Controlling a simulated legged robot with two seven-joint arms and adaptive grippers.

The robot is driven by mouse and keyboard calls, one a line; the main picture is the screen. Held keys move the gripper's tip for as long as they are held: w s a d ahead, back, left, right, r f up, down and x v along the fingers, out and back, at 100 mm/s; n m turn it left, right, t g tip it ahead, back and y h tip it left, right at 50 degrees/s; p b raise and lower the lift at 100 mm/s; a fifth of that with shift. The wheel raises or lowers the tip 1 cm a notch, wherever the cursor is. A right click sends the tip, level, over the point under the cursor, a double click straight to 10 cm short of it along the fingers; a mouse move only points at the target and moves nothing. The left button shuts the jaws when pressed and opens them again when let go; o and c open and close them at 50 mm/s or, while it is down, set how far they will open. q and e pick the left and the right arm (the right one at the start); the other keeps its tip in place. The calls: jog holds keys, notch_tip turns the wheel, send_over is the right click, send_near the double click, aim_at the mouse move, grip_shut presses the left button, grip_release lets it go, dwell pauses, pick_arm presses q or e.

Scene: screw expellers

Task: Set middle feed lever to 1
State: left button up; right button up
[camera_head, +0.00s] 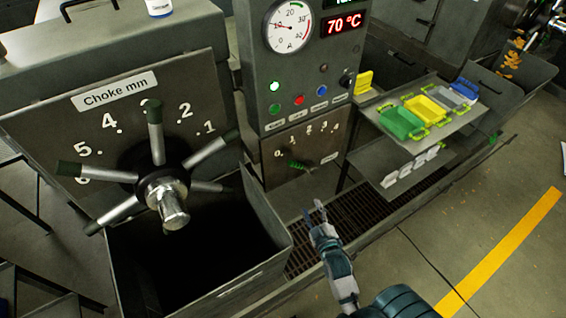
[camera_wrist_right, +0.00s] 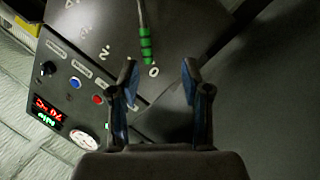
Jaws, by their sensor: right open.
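The feed lever (camera_head: 296,165) has a green ribbed grip on a thin metal rod. It sits on the dark feed panel (camera_head: 318,140) under the control box, which has a scale from 0 to 4. Its green end lies near the 0 mark, and it also shows near the 0 in the right wrist view (camera_wrist_right: 146,45). My right gripper (camera_head: 316,211) is open and empty, below and a little right of the lever in the head view. My left gripper is not in view.
A choke wheel (camera_head: 163,190) with several spokes stands left above a dark open bin (camera_head: 215,295). A shelf (camera_head: 450,125) with green, yellow, grey and blue trays is on the right. A floor grate (camera_head: 380,225) lies below. The control box (camera_head: 300,80) reads 70 °C.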

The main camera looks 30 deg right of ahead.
aim_at(298, 167)
jog(key=shift+t, duration=0.4)
jog(key=w+d+r, duration=0.1)
jog(key=w, duration=0.4)
jog(key=w+d+r, duration=0.1)
jog(key=w, duration=0.5)
jog(key=w+d+r, duration=0.1)
jog(key=w, duration=0.4)
jog(key=shift+w+r+p, duration=0.15)
jog(key=shift+r+p, duration=0.1)
jog(key=shift+p, duration=0.05)
jog(key=shift+w+a+r+n, duration=0.1)
jog(key=shift+w+a+n, duration=0.15)
jog(key=shift+w, duration=0.2)
jog(key=shift+d, duration=0.2)
grip_shut()
